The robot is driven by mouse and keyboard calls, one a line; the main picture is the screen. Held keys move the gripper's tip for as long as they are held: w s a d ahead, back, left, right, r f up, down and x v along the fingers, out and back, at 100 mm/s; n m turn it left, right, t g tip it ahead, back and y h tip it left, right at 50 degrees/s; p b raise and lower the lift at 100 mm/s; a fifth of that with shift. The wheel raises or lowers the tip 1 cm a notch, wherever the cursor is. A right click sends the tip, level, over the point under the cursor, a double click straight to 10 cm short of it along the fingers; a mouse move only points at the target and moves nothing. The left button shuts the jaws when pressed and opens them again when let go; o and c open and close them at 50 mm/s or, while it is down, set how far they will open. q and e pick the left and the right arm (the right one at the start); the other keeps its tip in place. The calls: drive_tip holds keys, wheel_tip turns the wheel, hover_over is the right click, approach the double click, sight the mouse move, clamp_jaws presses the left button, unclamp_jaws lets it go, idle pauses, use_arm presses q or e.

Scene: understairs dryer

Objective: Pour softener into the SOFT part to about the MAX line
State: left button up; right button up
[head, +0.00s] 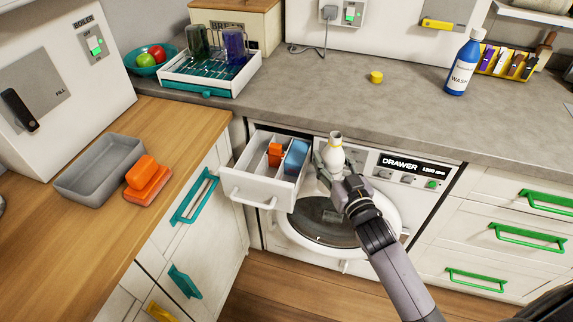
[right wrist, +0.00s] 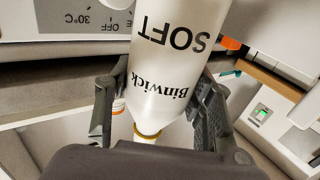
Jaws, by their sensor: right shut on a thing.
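My right gripper (head: 334,168) is shut on the white softener bottle (head: 335,151) in front of the dryer panel, just right of the open drawer. The bottle looks about upright in the head view, its uncapped neck on top. In the right wrist view my right gripper (right wrist: 155,115) has a finger on each side of the bottle (right wrist: 172,70), whose label reads "Binwick SOFT". The open drawer (head: 243,188) has compartments with an orange part (head: 275,153) and a blue part (head: 296,155). Its markings and any liquid are too small to tell. My left gripper is out of view.
A yellow cap (head: 376,77) and a blue WASH bottle (head: 462,66) stand on the grey worktop (head: 330,90). The round machine door (head: 392,225) is below the gripper.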

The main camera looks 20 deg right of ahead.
drive_tip(key=shift+r, duration=0.2)
idle(0.3)
drive_tip(key=shift+a+r+n+p, duration=0.1)
drive_tip(key=shift+n+p, duration=0.5)
drive_tip(key=shift+w+a+n+g+p, duration=0.1)
drive_tip(key=shift+a+n+g+p, duration=0.1)
drive_tip(key=shift+n+g+p, duration=0.65)
drive_tip(key=shift+w+a+f+n+g+h+p, duration=0.1)
drive_tip(key=shift+a+f+n+g+h+p, duration=0.15)
drive_tip(key=shift+n, duration=0.35)
drive_tip(key=shift+a+n+g+h+p, duration=0.15)
drive_tip(key=shift+n+p, duration=0.15)
drive_tip(key=shift+n, duration=0.25)
drive_tip(key=shift+w+a+f+n+g+h+p, duration=0.1)
drive_tip(key=shift+f+n+h+p, duration=0.15)
drive_tip(key=shift+n, duration=0.35)
drive_tip(key=shift+s+d+f+n+h+p, duration=0.1)
drive_tip(key=shift+d+f+n+h+p, duration=0.15)
drive_tip(key=shift+f+n+p, duration=0.25)
drive_tip(key=shift+s+d+f+n+g, duration=0.1)
drive_tip(key=shift+d+f+n+g, duration=0.15)
drive_tip(key=shift+n+g, duration=0.35)
drive_tip(key=shift+s+d+r+n+h+p, duration=0.15)
drive_tip(key=shift+r+n+h+p, duration=0.3)
drive_tip(key=shift+p, duration=0.7)
drive_tip(key=shift+w+d+r+n+h+p, duration=0.15)
drive_tip(key=shift+r+n+h+p, duration=0.3)
drive_tip(key=shift+p, duration=0.65)
idle(0.9)
